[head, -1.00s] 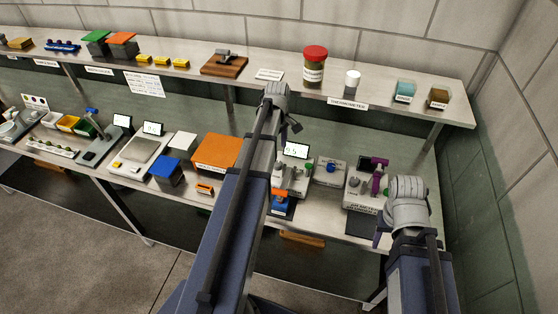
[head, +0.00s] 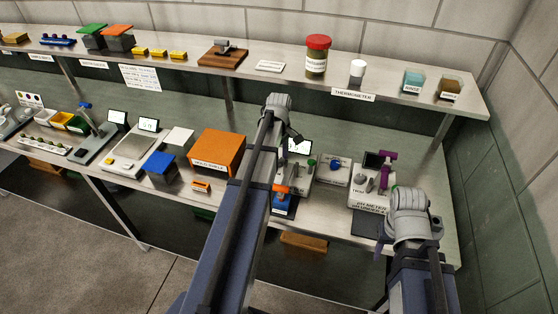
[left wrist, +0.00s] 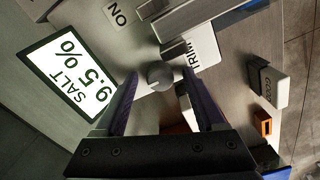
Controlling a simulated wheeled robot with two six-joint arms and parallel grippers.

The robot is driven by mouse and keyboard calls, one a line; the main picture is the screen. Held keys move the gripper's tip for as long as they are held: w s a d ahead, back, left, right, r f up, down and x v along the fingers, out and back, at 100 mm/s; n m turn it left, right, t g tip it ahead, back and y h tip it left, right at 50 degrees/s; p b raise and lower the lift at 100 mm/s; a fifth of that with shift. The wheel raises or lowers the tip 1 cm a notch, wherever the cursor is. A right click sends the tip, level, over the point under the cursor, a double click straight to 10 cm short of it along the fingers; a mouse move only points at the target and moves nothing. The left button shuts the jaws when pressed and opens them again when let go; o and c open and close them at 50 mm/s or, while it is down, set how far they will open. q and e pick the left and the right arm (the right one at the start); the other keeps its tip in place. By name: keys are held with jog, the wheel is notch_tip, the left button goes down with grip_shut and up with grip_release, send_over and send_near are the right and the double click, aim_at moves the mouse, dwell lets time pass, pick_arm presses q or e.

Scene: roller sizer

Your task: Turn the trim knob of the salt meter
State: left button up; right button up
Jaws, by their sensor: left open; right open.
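The trim knob (left wrist: 160,75) is a small round grey knob, beside a white label (left wrist: 203,45) reading TRIM. The salt meter's display (left wrist: 72,68) reads SALT 9.5 %. My left gripper (left wrist: 158,82) is open, its purple fingers on either side of the knob; I cannot tell whether they touch it. In the head view the salt meter (head: 306,172) stands on the bench, partly hidden by my left arm, which also hides most of that gripper. My right gripper (head: 382,243) is at the bench's front right, mostly hidden by its own wrist, apart from the meter.
Right of the salt meter are a small device with a blue knob (head: 333,177) and another meter with a purple part (head: 387,168). An orange box (head: 217,150) stands left of my left arm. A shelf (head: 420,90) with jars runs above the bench. A wall closes the right side.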

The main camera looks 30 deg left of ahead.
pick_arm(q)
grip_shut()
dwell(0.5)
jog(key=m, duration=0.5)
dwell(0.4)
grip_release()
jog(key=shift+r, duration=0.1)
